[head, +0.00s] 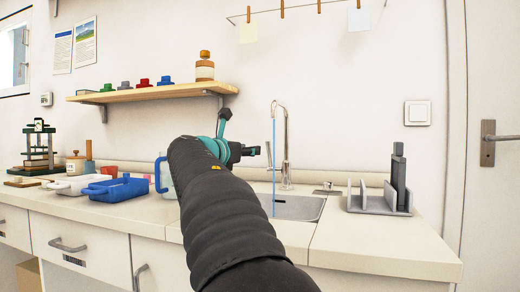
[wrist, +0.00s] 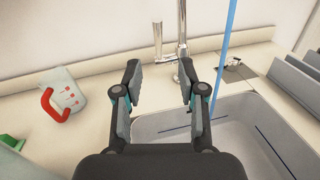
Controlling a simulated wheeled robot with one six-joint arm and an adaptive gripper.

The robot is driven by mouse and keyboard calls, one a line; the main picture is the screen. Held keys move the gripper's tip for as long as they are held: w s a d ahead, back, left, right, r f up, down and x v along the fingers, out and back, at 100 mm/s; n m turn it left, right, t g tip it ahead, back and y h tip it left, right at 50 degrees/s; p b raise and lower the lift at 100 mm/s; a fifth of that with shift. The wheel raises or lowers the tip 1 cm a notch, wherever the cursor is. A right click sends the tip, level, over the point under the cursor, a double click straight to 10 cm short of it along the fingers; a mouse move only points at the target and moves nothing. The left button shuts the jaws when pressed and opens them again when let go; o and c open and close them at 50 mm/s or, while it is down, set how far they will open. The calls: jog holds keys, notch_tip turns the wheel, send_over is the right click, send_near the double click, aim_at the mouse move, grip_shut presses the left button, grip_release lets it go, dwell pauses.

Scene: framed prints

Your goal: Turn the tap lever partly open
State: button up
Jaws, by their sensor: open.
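The chrome tap (head: 286,150) stands at the back of the sink (head: 310,207). In the wrist view the tap column (wrist: 182,30) rises at top middle, with the upright lever (wrist: 158,38) joined to its left side by a short stub. A thin blue stream (head: 273,185) runs from the spout into the sink; it also shows in the wrist view (wrist: 226,50). My gripper (wrist: 160,78) is open and empty, its fingertips short of the lever, which appears between them. In the head view my gripper (head: 255,151) is left of the tap; the lever cannot be made out there.
A grey rack (head: 378,207) stands right of the sink. A blue tray (head: 117,190) and a blue-handled jug (head: 165,180) are on the counter at left. In the wrist view a red-handled jug (wrist: 66,88) stands left of the sink. A shelf (head: 150,93) hangs above.

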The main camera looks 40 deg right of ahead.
aim_at(268, 148)
jog(key=x, duration=1.3)
jog(key=shift+w+d+p, duration=0.25)
jog(key=shift+w+p, duration=0.05)
jog(key=shift+p, duration=0.1)
grip_shut()
